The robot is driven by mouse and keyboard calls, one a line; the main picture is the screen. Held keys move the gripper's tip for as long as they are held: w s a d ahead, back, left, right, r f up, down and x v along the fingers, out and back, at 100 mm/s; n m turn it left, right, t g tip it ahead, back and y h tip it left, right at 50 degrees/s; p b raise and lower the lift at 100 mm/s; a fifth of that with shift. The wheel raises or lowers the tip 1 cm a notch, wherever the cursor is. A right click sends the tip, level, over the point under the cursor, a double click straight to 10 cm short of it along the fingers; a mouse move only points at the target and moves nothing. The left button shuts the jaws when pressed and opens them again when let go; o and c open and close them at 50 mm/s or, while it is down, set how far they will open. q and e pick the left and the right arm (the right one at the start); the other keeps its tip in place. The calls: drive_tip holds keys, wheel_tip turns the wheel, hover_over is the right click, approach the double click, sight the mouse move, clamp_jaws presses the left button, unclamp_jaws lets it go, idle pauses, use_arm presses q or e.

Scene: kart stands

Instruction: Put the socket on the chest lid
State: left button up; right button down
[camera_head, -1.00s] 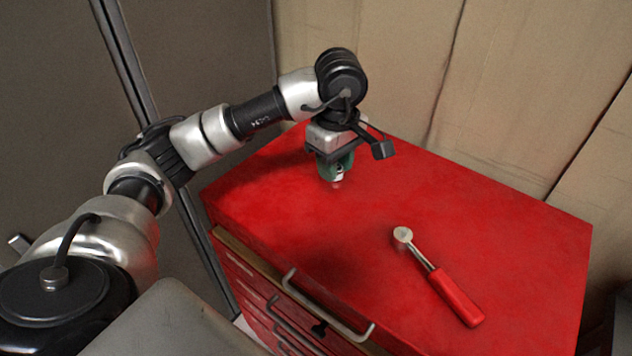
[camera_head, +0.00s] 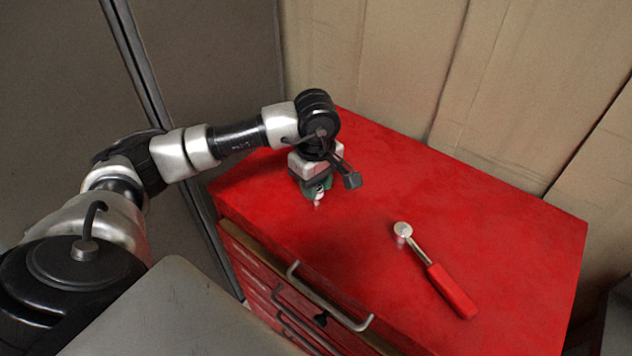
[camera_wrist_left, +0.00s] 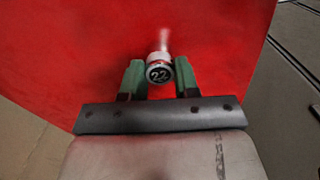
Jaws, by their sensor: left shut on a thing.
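The socket (camera_wrist_left: 158,72) is a small silver cylinder marked 22. In the left wrist view it sits between the two green fingers of my left gripper (camera_wrist_left: 159,80). In the head view the socket (camera_head: 318,198) shows as a small bright piece at the fingertips of my left gripper (camera_head: 317,192), which is shut on it and points down. The red chest lid (camera_head: 500,225) lies below. The socket is at or just above the lid's left part; I cannot tell whether it touches. My right gripper is not in view.
A ratchet (camera_head: 428,262) with a red handle and silver head lies on the lid, right of my left gripper. Drawers with metal handles (camera_head: 330,300) are on the chest's front. Tan panels (camera_head: 400,60) stand behind. The lid's far right is clear.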

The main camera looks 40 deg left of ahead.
use_arm(q)
drive_tip(key=o, duration=0.9)
drive_tip(key=shift+o, duration=0.2)
drive_tip(key=shift+r, duration=0.35)
wheel_tip(320, 180, up, 12)
drive_tip(key=b, duration=0.2)
drive_tip(key=shift+f, duration=0.25)
drive_tip(key=shift+d, duration=0.1)
